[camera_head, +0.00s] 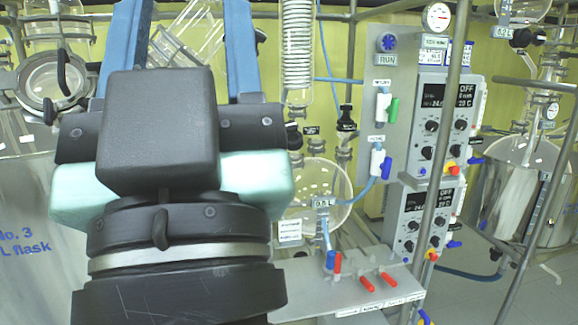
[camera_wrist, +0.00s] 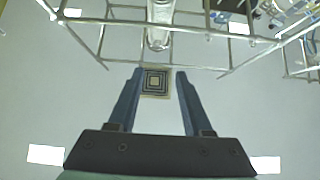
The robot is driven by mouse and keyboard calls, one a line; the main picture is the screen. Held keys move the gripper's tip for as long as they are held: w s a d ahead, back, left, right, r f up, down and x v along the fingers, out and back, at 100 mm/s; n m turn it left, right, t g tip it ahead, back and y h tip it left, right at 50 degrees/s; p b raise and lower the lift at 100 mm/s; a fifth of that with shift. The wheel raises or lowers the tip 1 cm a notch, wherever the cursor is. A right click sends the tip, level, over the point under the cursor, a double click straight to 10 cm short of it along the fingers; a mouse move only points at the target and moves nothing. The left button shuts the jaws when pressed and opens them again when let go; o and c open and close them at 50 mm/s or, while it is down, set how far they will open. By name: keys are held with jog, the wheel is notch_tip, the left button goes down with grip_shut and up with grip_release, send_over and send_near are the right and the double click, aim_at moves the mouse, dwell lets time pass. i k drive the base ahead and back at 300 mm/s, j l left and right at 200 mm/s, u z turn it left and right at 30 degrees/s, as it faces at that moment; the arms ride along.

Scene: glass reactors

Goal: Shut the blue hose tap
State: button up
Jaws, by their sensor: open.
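In the head view a white tap with a blue handle (camera_head: 386,168) sits low on the grey upright panel, with a blue hose at it. Another tap with a blue handle (camera_head: 330,260) stands on the grey shelf below, beside a red handle. I cannot tell which one is meant, nor whether either is open or shut. My gripper (camera_wrist: 159,72) is open and empty, its two blue fingers apart. In the head view it fills the left side, well left of both taps, with its fingertips cut off by the top edge. The wrist view shows neither tap clearly.
A white tap with a green handle (camera_head: 394,110) sits above on the panel. Red handles (camera_head: 367,284) stick out of the shelf (camera_head: 305,292). A round glass flask (camera_head: 335,180) and metal rods stand between my gripper and the panel. A square-patterned marker (camera_wrist: 155,83) shows between my fingers.

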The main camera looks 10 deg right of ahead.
aim_at(385, 167)
jog(key=i+l+z, duration=0.75)
jog(key=i+z, duration=0.4)
jog(key=i, duration=0.2)
